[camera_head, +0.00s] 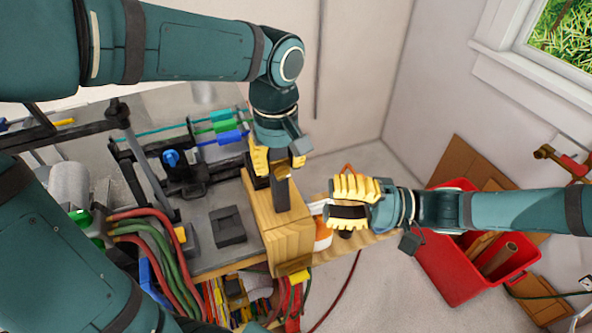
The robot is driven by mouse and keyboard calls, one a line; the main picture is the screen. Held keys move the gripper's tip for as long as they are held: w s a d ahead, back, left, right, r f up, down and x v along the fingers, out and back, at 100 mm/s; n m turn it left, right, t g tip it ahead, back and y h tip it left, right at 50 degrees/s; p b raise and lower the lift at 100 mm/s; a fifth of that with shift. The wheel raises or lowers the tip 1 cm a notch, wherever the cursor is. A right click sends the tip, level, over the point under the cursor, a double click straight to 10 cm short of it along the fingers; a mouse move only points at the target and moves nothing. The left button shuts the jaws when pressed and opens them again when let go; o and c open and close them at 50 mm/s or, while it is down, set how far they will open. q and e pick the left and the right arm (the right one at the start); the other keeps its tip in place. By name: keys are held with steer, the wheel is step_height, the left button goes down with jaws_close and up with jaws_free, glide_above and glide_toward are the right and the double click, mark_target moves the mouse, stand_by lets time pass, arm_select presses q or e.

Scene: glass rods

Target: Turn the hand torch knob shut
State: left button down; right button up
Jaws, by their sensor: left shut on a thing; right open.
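My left gripper (279,166) points down above a wooden block (285,240) and is shut on a dark upright piece (281,194) that meets the block's top. My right gripper (333,203) comes in from the right, open, with yellow fingers one above the other, just right of the block. A white and orange thing (323,234) shows partly below its fingers. A black device with a blue knob (171,157) stands on the bench to the left, apart from both grippers. I cannot tell for sure which piece is the hand torch or its knob.
Green and blue rods (230,137) lie across a black rack behind the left gripper. Red and green hoses (160,250) run down the bench's left front. A red bin (455,265) with cardboard stands at the right. A flat black square (228,226) lies on the bench.

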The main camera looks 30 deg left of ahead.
mark_target(283, 173)
steer(key=w+d+r+t+h, duration=0.3)
steer(key=w+r+t, duration=0.1)
steer(key=r, duration=0.1)
steer(key=x, duration=1.2)
steer(key=shift+w+n+t, duration=0.25)
steer(key=shift+n+t, duration=0.05)
jaws_close()
